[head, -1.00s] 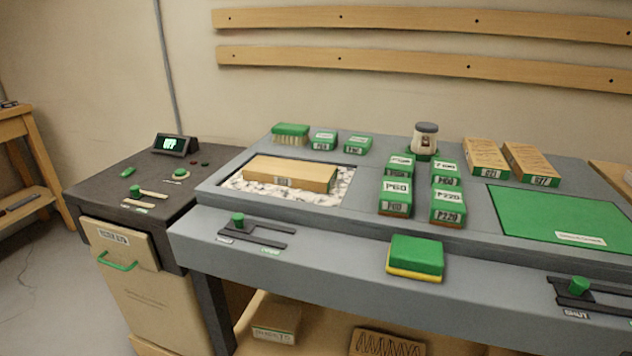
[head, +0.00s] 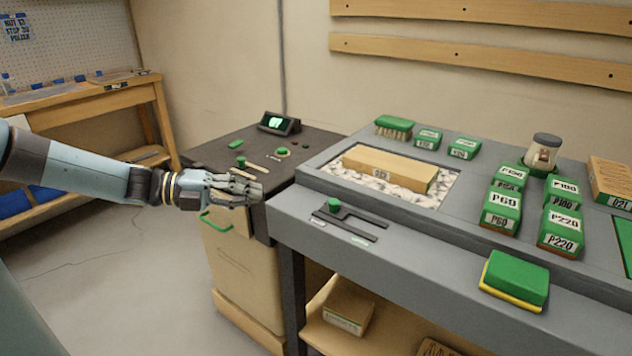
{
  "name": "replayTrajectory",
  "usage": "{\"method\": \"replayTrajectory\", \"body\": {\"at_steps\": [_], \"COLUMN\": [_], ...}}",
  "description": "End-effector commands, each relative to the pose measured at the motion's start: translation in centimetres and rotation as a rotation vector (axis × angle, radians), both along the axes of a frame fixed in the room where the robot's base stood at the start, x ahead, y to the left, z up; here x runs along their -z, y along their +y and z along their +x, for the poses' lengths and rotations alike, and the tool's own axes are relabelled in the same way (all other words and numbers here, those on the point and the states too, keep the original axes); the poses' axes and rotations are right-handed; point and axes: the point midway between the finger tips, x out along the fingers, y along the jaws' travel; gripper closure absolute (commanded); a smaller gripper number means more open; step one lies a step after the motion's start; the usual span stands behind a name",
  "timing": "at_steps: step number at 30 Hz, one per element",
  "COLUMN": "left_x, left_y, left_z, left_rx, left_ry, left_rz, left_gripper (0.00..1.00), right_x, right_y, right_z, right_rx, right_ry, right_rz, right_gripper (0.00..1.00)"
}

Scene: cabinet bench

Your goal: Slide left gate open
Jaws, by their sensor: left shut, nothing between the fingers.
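The left gate's slide (head: 345,221) is a dark slotted track on the grey front rail of the bench, with a green knob (head: 334,205) at its left end. Small labels sit below the track, too small to read. My left gripper (head: 258,190) reaches in from the left, shut and empty. It is to the left of the knob, apart from it, in front of the dark side cabinet. My right gripper is not in view.
The dark cabinet top (head: 215,150) carries a small display (head: 280,123), a green knob and levers. A wooden block (head: 390,168) lies in the bench's recess. A green and yellow sponge (head: 515,280) sits on the front rail to the right. Green labelled boxes (head: 502,208) stand behind it.

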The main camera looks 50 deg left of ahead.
Motion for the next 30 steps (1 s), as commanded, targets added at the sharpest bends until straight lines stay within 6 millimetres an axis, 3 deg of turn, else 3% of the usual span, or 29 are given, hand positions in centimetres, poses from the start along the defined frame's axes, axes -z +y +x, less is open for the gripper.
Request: {"method": "replayTrajectory", "body": {"at_steps": [5,21,30], "left_x": [0.5,2.7,2.8], "left_y": [-0.5,-5.7,-6.7], "left_z": [0.9,9.8,11.5], "left_rx": [0.004,0.0,-0.001], "left_ry": [0.009,0.01,0.012], "left_rz": [0.006,0.007,0.006], "left_gripper": [1.0,1.0,1.0], "right_x": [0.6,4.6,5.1], "right_y": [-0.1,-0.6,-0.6], "right_z": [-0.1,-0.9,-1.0], "right_rx": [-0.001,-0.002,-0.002], "right_ry": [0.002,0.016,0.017], "right_rz": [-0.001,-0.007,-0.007], "right_gripper": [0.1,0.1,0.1]}}
